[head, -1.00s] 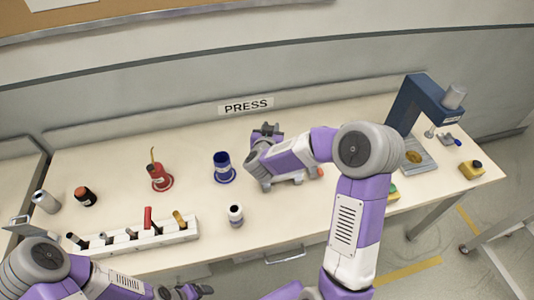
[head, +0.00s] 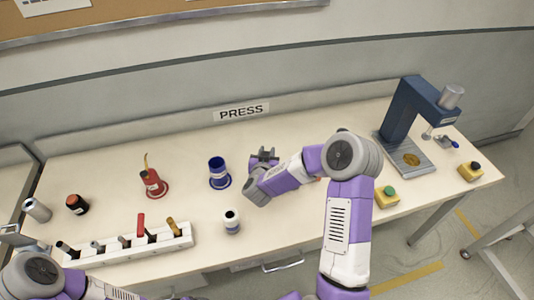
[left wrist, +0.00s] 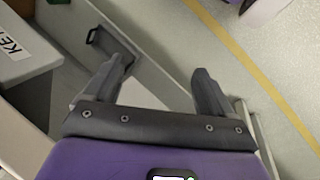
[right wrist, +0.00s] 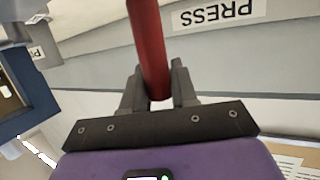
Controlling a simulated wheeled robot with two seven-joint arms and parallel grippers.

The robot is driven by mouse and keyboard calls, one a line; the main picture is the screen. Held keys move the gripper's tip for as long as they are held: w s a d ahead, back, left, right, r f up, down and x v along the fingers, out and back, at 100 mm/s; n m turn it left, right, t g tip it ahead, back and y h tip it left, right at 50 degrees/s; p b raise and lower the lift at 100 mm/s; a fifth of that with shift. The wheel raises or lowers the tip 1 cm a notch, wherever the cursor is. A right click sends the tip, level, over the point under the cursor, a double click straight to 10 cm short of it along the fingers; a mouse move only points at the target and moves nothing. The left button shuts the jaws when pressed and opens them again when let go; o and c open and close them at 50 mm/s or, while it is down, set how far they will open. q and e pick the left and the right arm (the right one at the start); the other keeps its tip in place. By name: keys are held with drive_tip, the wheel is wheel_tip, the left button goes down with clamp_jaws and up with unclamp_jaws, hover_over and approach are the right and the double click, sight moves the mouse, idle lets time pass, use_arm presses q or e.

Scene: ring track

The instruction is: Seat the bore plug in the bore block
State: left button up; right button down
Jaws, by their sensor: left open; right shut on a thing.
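My right gripper (head: 265,154) is over the middle of the bench in the head view. In the right wrist view it (right wrist: 158,88) is shut on a red rod (right wrist: 150,45), which stands out between the fingers. I cannot tell whether this rod is the bore plug; the head view does not show it clearly. I cannot identify the bore block; my right forearm covers part of the bench, with only a small red bit (head: 317,179) beside it. My left gripper (left wrist: 160,78) is open and empty in the left wrist view, with floor and drawer fronts beyond it.
A blue press (head: 400,110) stands at the right, with a green-topped yellow box (head: 386,197) before it. A white rack (head: 110,250) of tools lies front left.

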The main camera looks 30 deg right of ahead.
drive_tip(key=shift+f, duration=0.2)
drive_tip(key=c, duration=0.9)
unclamp_jaws()
drive_tip(key=shift+r, duration=0.15)
